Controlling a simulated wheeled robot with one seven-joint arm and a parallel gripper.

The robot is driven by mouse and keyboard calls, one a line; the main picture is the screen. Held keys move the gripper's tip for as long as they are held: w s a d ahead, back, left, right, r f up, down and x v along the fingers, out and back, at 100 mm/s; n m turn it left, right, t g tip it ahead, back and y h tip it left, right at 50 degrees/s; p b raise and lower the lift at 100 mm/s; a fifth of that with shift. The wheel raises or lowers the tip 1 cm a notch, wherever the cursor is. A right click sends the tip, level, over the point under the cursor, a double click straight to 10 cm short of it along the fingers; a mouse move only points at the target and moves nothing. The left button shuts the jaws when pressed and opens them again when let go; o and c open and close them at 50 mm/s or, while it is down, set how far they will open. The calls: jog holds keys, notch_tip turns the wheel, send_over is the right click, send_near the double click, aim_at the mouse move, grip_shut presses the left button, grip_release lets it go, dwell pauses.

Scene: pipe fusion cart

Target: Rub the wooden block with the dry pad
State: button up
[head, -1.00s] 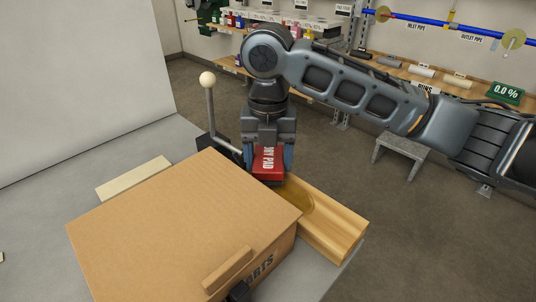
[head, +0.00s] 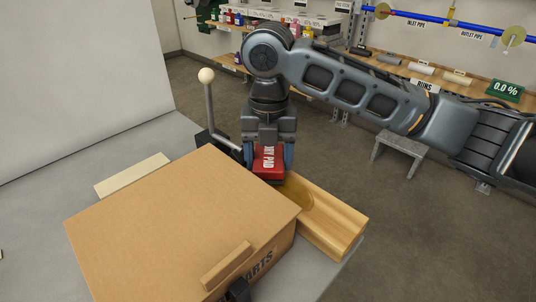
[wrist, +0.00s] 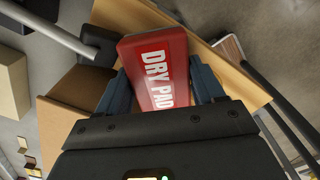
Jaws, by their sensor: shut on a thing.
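The red dry pad (head: 269,163), lettered DRY PAD, is between the fingers of my gripper (head: 268,160), which is shut on it. The pad also fills the middle of the wrist view (wrist: 158,70), with a blue-grey finger on each side. The wooden block (head: 335,222) lies on the cart top behind the cardboard box, with a darker patch near its left end. The pad is at the block's left end. Whether it touches the block cannot be told, as the box and pad hide that part.
A lever with a round pale knob (head: 207,76) rises just left of my gripper. A pale strip (head: 132,175) lies on the grey cart top (head: 60,192). Shelves stand behind.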

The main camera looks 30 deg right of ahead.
aim_at(283, 165)
jog(key=shift+s+d, duration=0.3)
jog(key=shift+s, duration=0.6)
jog(key=shift+s+d, duration=0.3)
jog(key=shift+s, duration=0.6)
jog(key=shift+s+d+f, duration=0.1)
jog(key=shift+s+d, duration=0.3)
jog(key=shift+s, duration=0.85)
jog(key=shift+s+d+f, duration=0.1)
jog(key=shift+s+d, duration=0.35)
jog(key=shift+s, duration=0.85)
jog(key=shift+s+d+f, duration=0.1)
jog(key=shift+s+d, duration=0.3)
jog(key=shift+s, duration=0.85)
jog(key=shift+b, duration=0.3)
jog(key=shift+f, duration=0.15)
jog(key=shift+w+a+f, duration=0.15)
jog(key=shift+w+a, duration=0.45)
jog(key=shift+w, duration=1.3)
jog(key=shift+w+a+f, duration=0.1)
jog(key=shift+w+a, duration=0.55)
jog(key=shift+w, duration=1.25)
jog(key=shift+w+a+f, duration=0.15)
jog(key=shift+w+a, duration=0.45)
jog(key=shift+w, duration=1.3)
jog(key=shift+r, duration=0.1)
notch_tip(283, 165, up, 6)
jog(key=p, duration=0.4)
jog(key=shift+a, duration=0.15)
